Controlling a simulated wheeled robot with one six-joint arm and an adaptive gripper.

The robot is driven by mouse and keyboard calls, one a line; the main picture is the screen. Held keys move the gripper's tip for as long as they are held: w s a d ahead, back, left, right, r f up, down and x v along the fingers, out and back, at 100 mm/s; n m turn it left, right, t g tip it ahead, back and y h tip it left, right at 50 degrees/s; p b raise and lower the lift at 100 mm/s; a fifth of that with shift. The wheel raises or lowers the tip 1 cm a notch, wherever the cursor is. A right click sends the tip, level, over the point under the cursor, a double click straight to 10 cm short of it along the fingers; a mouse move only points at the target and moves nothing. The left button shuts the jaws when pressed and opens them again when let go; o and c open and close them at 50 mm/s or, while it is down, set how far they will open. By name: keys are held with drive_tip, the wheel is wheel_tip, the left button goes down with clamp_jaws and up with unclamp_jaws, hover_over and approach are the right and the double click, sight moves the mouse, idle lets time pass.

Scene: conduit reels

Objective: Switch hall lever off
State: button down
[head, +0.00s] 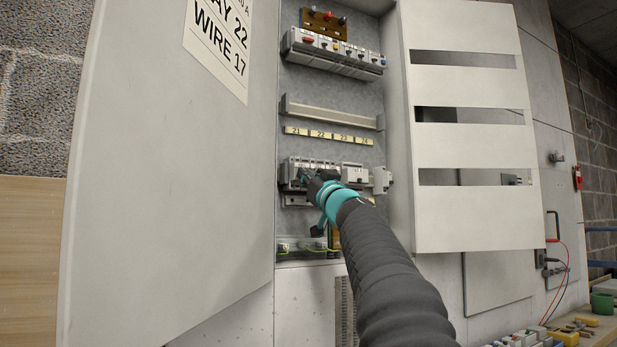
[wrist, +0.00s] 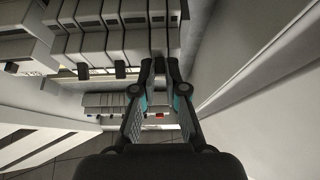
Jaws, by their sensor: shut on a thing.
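A lower row of pale breaker modules (head: 291,172) sits in the open cabinet, below yellow labels 21 to 24. My gripper (head: 314,181) reaches in at this row and hides part of it. In the wrist view, my gripper (wrist: 158,68) has its fingertips closed together at the lower end of a narrow module (wrist: 157,14). It is shut on a lever there, mostly hidden between the fingers. Other small dark levers (wrist: 120,71) hang from the modules to the left. I cannot read which lever is marked hall.
An upper breaker row (head: 335,53) and a bare rail (head: 330,115) lie above. The left door (head: 170,170) and the slotted white panel (head: 470,120) flank the opening. Wires and a terminal strip lie below. A bench with loose parts (head: 575,335) stands at lower right.

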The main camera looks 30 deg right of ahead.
drive_tip(key=c, duration=1.2)
unclamp_jaws()
drive_tip(key=shift+a, duration=0.15)
drive_tip(key=shift+s, duration=0.1)
drive_tip(key=v, duration=1.2)
drive_tip(key=shift+f, duration=0.1)
